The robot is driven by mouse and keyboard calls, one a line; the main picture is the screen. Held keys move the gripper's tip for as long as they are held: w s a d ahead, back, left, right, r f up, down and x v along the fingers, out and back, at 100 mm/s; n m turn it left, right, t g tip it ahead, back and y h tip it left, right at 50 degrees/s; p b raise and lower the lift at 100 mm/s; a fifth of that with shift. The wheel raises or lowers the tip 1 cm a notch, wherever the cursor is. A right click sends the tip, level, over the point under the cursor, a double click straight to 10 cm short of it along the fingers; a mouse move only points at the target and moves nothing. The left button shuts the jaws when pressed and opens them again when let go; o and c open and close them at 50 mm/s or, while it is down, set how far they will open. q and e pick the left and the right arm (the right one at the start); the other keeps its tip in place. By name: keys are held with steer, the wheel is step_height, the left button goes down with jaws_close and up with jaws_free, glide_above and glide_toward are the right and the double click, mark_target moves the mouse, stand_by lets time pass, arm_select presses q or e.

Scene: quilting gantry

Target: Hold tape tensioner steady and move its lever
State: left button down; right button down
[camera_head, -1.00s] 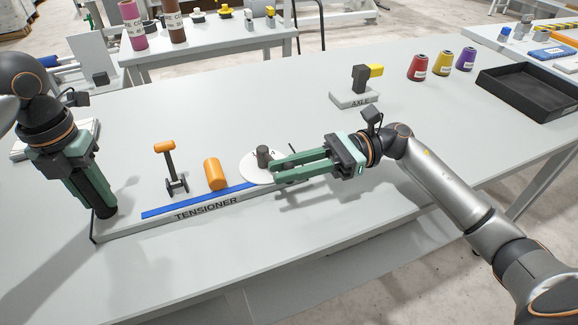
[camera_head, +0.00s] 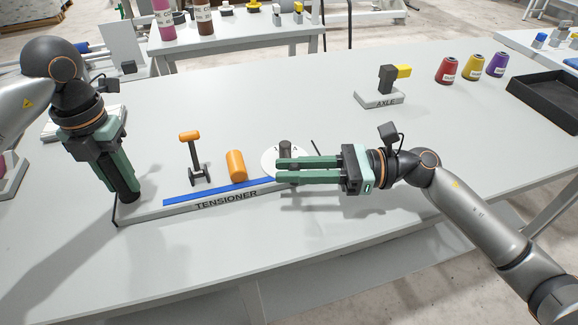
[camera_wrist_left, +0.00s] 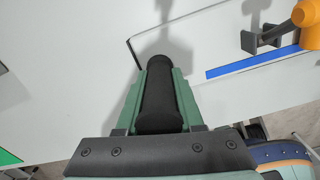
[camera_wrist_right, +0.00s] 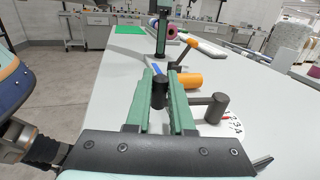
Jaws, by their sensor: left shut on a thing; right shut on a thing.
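The tensioner (camera_head: 225,201) is a long pale base with a blue strip, an orange-topped lever (camera_head: 190,137), an orange cylinder (camera_head: 237,166) and a numbered white dial (camera_head: 268,161). A dark grey post (camera_head: 286,149) stands at the dial; the right wrist view shows it (camera_wrist_right: 215,106) just right of the fingers. My left gripper (camera_head: 131,198) points down at the base's left end, shut on a black upright handle (camera_wrist_left: 158,95). My right gripper (camera_head: 278,171) reaches in from the right, shut on a black cylinder (camera_wrist_right: 159,92) near the dial. The head view hides this cylinder behind the fingers.
The axle stand (camera_head: 380,98) is at the back. Red (camera_head: 447,69), yellow (camera_head: 472,66) and purple (camera_head: 496,64) spools stand by a black tray (camera_head: 548,100) at the right. The table is clear in front of the tensioner and between it and the axle stand.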

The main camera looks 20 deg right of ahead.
arm_select(q)
steer(key=shift+s+f, duration=0.1)
steer(key=shift+f, duration=0.2)
arm_select(e)
steer(key=c, duration=0.8)
jaws_free()
steer(key=shift+f, duration=0.1)
steer(key=shift+o, duration=0.2)
steer(key=v, duration=1.2)
steer(key=shift+s, duration=0.15)
arm_select(q)
steer(key=c, duration=1)
jaws_free()
steer(key=o, duration=0.3)
steer(key=shift+o, duration=1.2)
steer(key=shift+r, duration=0.15)
